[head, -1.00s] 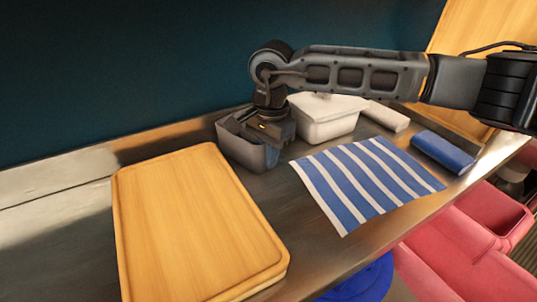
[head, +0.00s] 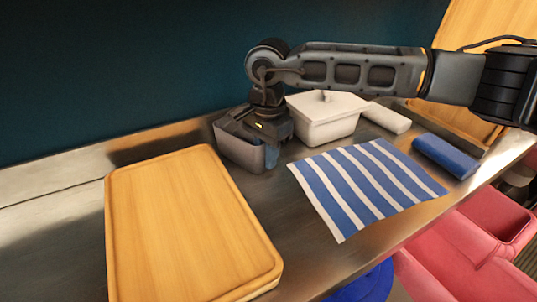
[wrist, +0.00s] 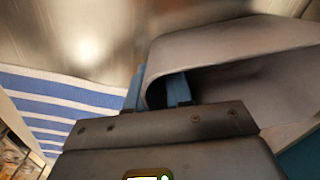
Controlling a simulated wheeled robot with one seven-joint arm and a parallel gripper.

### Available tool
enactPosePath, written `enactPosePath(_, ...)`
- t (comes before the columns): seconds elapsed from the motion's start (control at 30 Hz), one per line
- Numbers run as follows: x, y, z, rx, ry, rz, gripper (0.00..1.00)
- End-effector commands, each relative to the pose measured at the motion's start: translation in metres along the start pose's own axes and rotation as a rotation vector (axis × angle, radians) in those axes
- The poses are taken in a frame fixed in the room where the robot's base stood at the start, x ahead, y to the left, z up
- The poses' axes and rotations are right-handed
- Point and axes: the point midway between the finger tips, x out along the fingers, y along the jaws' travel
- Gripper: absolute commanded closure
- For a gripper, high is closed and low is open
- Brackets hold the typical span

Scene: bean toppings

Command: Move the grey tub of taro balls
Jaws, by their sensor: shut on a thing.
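The grey tub (head: 240,153) stands on the metal counter, behind the wooden board, in the head view. My gripper (head: 268,150) points down at its right end. In the wrist view, the blue fingers of my gripper (wrist: 158,92) sit on either side of the wall of the tub (wrist: 225,45), shut on it. The tub's inside shows only in part, and I cannot make out any taro balls.
A wooden board (head: 190,225) lies in front of the tub. A white lidded container (head: 325,125) stands close on the right. A striped cloth (head: 365,185), a blue roll (head: 445,155) and a pale block (head: 387,118) lie further right. A dark wall rises behind.

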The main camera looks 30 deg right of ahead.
Motion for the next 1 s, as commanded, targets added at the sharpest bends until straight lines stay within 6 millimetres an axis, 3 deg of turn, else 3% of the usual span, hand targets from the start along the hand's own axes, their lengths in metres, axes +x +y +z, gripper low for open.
enactPosePath(0.03,-0.004,-0.006,-0.006,0.010,0.008,-0.020,1.00)
enactPosePath(0.07,-0.004,-0.006,-0.006,0.010,0.008,-0.020,0.78)
enactPosePath(0.37,-0.003,-0.004,-0.004,0.006,0.006,-0.014,0.49)
enactPosePath(0.67,-0.005,-0.003,-0.003,0.004,0.005,-0.011,0.49)
enactPosePath(1.0,-0.054,-0.003,-0.004,0.004,0.008,-0.013,0.49)
